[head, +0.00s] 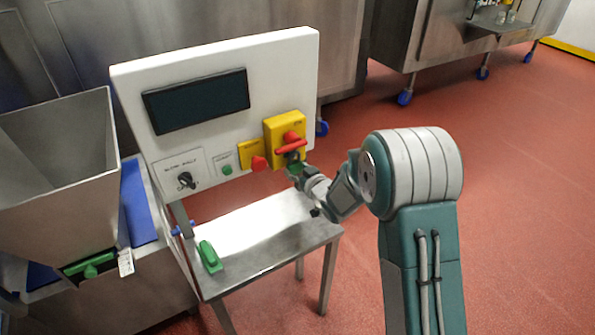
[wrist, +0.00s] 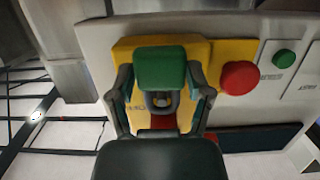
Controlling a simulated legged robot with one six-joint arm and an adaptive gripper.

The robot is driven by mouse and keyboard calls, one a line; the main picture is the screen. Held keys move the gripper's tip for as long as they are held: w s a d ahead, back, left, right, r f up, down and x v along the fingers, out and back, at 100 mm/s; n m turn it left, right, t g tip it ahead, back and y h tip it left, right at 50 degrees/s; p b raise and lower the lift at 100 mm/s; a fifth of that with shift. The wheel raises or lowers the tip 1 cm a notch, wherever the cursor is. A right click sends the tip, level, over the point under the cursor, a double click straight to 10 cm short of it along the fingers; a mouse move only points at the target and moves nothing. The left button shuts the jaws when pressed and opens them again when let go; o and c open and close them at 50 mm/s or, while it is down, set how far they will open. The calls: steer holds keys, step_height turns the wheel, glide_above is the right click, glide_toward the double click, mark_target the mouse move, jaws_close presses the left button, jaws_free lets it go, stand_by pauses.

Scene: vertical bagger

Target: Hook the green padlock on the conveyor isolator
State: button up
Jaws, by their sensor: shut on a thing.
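The conveyor isolator (head: 271,130) is a yellow box with a red handle (head: 291,146) on the right of the white control panel. My gripper (head: 296,171) is just below that handle, shut on the green padlock (wrist: 162,68). In the wrist view, my gripper (wrist: 160,95) has a finger on each side of the padlock. The dark shackle points down in that picture, towards the red handle (wrist: 163,122), with yellow behind it. I cannot tell whether the shackle passes through the isolator or only stands in front of it.
A red button (head: 258,163) on a yellow plate is left of the isolator. A black selector knob (head: 186,180) is further left. A metal table (head: 270,240) stands below, with a green-handled object (head: 209,257) on it. A hopper (head: 55,170) stands at left. Red floor is clear at right.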

steer(key=shift+w+a, duration=0.35)
steer(key=shift+w, duration=0.15)
stand_by(1.2)
steer(key=shift+f, duration=0.2)
stand_by(0.7)
steer(key=o, duration=1)
steer(key=shift+v, duration=3.55)
steer(key=v, duration=1.2)
steer(key=shift+a+f, duration=0.1)
